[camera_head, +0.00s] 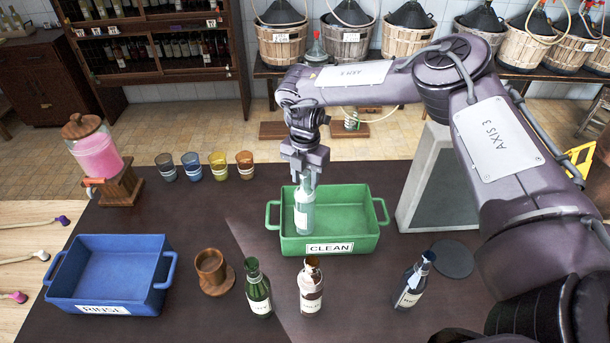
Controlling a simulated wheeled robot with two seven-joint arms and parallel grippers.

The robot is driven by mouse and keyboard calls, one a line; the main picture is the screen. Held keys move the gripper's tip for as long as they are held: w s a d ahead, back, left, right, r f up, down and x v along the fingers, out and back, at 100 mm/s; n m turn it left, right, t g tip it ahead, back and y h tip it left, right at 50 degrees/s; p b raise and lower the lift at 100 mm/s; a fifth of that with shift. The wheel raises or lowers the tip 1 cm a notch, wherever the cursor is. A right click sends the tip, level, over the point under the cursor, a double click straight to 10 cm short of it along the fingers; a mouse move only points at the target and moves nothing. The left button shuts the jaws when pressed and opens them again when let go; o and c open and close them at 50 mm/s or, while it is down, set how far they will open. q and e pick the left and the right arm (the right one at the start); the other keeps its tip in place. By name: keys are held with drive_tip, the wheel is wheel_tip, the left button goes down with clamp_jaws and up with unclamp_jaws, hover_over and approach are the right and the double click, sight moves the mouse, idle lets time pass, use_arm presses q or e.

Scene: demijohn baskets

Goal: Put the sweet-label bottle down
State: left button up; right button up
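My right gripper (304,178) points straight down and is shut on the neck of a pale glass bottle (304,212) with a white label. The label's words are not readable here. The bottle is upright, with its lower part inside the green tray (330,247) marked CLEAN, towards its left side. I cannot tell whether its base touches the tray floor. A green bottle (259,290), a bottle with a pale label (311,288) and a dark bottle (411,284) stand in front on the dark table. My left gripper is not in view.
A blue tray (112,299) marked RINSE stands at the left. A wooden cup (211,268) is between the trays. Several coloured glasses (218,167) stand behind, beside a pink dispenser (95,155). A grey-framed panel (440,185) stands right of the green tray, near my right arm.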

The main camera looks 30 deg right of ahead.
drive_tip(key=shift+o, duration=0.9)
drive_tip(key=shift+r, duration=0.3)
drive_tip(key=shift+w+r+b, duration=0.1)
drive_tip(key=shift+r+b, duration=0.2)
drive_tip(key=shift+r, duration=0.05)
wheel_tip(320, 180, up, 11)
drive_tip(key=b, duration=0.3)
